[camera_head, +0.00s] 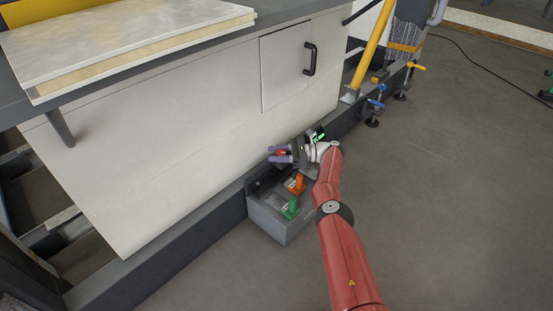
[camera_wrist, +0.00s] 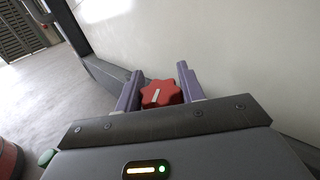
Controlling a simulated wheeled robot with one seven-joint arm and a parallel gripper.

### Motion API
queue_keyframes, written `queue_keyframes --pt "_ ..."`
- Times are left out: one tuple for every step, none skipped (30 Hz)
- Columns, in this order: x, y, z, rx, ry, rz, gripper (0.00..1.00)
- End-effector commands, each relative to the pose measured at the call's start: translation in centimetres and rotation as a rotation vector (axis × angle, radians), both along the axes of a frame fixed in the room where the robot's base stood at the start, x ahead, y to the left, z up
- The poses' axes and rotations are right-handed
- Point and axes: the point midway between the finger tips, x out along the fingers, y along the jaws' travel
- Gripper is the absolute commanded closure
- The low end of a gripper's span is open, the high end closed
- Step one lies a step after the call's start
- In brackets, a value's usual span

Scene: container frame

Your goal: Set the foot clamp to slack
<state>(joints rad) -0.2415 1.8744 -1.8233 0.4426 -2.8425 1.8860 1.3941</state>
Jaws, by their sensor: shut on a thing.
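A red lobed knob (camera_wrist: 161,93) with a white line on its face sits between the two purple fingers of my gripper (camera_wrist: 158,88) in the wrist view. The white line runs nearly up and down, slightly slanted. My gripper is shut on this knob. In the head view my gripper (camera_head: 280,154) is low beside the white panel, with a bit of the red knob (camera_head: 280,152) between its fingers. No readable label shows that the knob is the foot clamp's, and no position marks around it are visible.
A grey box (camera_head: 268,222) with an orange handle (camera_head: 297,184) and a green handle (camera_head: 290,208) stands just below my gripper. Clamps with blue (camera_head: 376,103) and yellow (camera_head: 416,66) handles line the base rail at upper right.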

Motion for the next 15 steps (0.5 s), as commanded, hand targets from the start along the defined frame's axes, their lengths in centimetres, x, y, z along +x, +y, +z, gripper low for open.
queue_keyframes --pt "-0.15 0.19 0.04 0.003 0.0 0.011 0.84" --pt "-0.15 0.2 0.07 0.003 0.0 0.012 0.84" --pt "-0.16 0.21 0.11 0.003 0.0 0.014 0.84" --pt "-0.16 0.22 0.13 0.003 0.0 0.014 0.84" --pt "-0.16 0.23 0.15 0.003 0.0 0.015 0.84" --pt "-0.16 0.24 0.17 0.003 0.0 0.015 0.84" --pt "-0.16 0.24 0.19 0.003 0.0 0.015 0.84" --pt "-0.16 0.25 0.19 0.003 0.0 0.015 0.84" --pt "-0.16 0.25 0.2 0.003 0.0 0.015 0.84" --pt "-0.16 0.25 0.21 0.003 0.0 0.015 0.84" --pt "-0.16 0.26 0.21 0.003 0.0 0.015 0.84" --pt "-0.16 0.26 0.21 0.004 0.001 0.015 0.84" --pt "-0.16 0.26 0.22 0.004 0.001 0.015 0.84" --pt "-0.17 0.26 0.22 0.004 0.001 0.015 0.57" --pt "-0.16 0.25 0.22 0.003 -0.001 0.015 0.52"
